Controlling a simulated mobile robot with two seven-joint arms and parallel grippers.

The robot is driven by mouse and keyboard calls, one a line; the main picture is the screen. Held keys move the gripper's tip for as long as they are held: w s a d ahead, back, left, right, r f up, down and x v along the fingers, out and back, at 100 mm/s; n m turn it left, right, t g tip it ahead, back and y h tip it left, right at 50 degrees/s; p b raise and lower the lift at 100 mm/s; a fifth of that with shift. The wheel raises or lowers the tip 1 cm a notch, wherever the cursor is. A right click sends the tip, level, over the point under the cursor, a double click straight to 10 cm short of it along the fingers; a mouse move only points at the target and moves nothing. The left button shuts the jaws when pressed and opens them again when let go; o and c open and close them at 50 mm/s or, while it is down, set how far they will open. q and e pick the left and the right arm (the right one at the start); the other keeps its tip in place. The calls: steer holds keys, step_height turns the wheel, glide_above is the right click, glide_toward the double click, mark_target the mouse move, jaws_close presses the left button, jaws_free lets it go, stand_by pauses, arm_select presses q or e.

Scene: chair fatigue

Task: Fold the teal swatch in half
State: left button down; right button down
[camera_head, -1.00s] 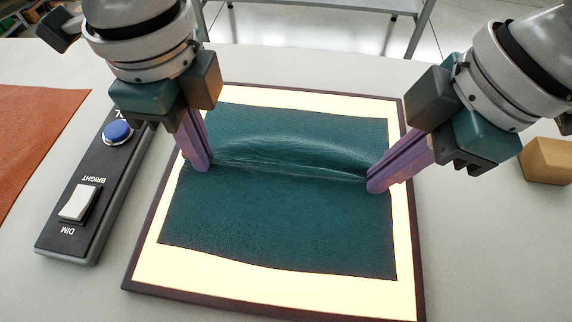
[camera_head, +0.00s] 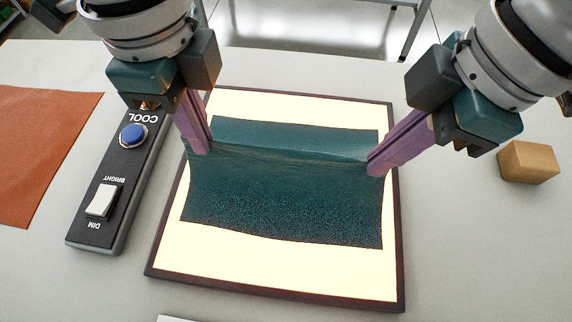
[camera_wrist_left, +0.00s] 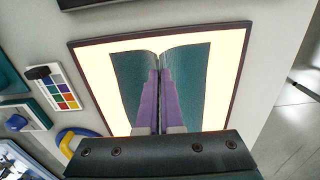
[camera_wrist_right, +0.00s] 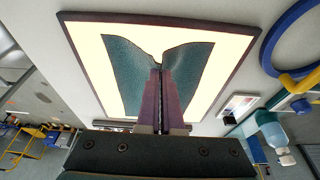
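The teal swatch (camera_head: 285,200) lies over the glowing light panel (camera_head: 260,256), with a raised ridge running across it between my grippers. My left gripper (camera_head: 203,148) is shut on the ridge at the swatch's left edge. My right gripper (camera_head: 375,170) is shut on the ridge at the right edge. In the left wrist view the swatch (camera_wrist_left: 190,72) rises to the closed purple fingers (camera_wrist_left: 160,75). In the right wrist view the swatch (camera_wrist_right: 122,72) also peaks at the fingertips (camera_wrist_right: 158,70). The near and far parts of the swatch slope down to the panel.
A black control box (camera_head: 118,180) with a blue button and white switch stands left of the panel. An orange-brown sheet (camera_head: 40,140) lies at far left, and a tan block (camera_head: 528,162) at right. A colour chart (camera_wrist_left: 60,90) shows in the left wrist view.

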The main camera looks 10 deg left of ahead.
step_height(320, 180, up, 11)
steer(key=a+h+p, duration=0.1)
steer(key=h+p, duration=0.2)
steer(key=p, duration=0.7)
steer(key=shift+f, duration=0.2)
steer(key=shift+f, duration=0.1)
